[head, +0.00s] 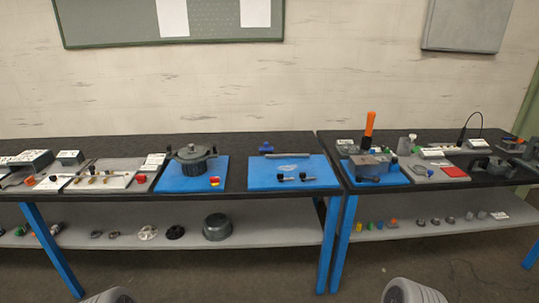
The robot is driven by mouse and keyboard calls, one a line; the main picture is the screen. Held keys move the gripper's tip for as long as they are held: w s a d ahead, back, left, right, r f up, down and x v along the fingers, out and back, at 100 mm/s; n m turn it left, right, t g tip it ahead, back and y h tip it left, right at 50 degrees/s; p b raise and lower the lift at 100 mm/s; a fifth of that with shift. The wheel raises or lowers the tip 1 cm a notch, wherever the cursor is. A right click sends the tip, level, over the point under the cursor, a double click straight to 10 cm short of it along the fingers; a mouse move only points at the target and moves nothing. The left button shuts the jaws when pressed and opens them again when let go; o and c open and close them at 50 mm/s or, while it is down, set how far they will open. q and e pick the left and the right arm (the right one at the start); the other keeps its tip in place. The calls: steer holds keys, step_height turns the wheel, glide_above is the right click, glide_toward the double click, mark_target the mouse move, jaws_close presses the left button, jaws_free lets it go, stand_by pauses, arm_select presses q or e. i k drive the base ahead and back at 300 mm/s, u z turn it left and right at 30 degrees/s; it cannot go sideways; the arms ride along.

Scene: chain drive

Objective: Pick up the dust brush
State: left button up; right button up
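I cannot make out the dust brush for certain. An upright orange handle (369,124) stands at the left end of the right table, with a dark lower part; it is too small to tell whether it is a brush or another tool. A small blue object (266,149) and a thin grey bar (284,155) lie at the back of a blue mat on the left table; they are also too small to name. Neither gripper is in view. Only rounded grey parts, probably of my arms, show at the bottom edge.
The left table (240,150) and right table (400,136) stand with a narrow gap between them. A dark round housing (192,156) sits on a blue mat (177,183). Another blue mat (262,178) holds dark-headed parts. The lower shelves (275,222) hold several small parts. The floor in front is open.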

mark_target(265, 150)
steer(key=z, duration=0.8)
steer(key=i, duration=1.5)
steer(key=u, duration=0.3)
